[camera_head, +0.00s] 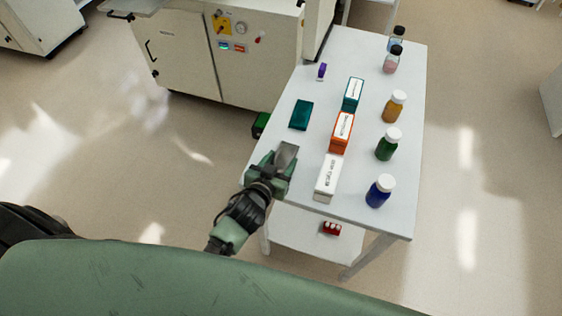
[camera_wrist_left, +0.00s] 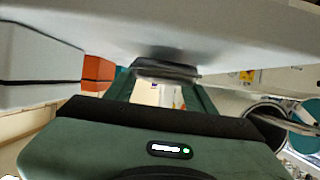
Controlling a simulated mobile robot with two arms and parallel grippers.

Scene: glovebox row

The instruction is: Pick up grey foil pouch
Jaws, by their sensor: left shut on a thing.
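The grey foil pouch (camera_head: 287,156) is a small, flat grey piece at the near left edge of the white table (camera_head: 398,215). My left gripper (camera_head: 276,170) is shut on it, with the green fingers at its near end. In the left wrist view the pouch (camera_wrist_left: 165,67) shows as a dark grey strip between the fingertips of my left gripper (camera_wrist_left: 163,77). I cannot tell whether the pouch touches the tabletop. My right gripper is not in view.
A white box (camera_head: 328,178), an orange box (camera_head: 341,132) and a teal box (camera_head: 352,95) stand right of my left gripper. Several white-capped bottles, including a blue one (camera_head: 380,191), line the right side. A dark teal pouch (camera_head: 301,115) lies beyond the gripper.

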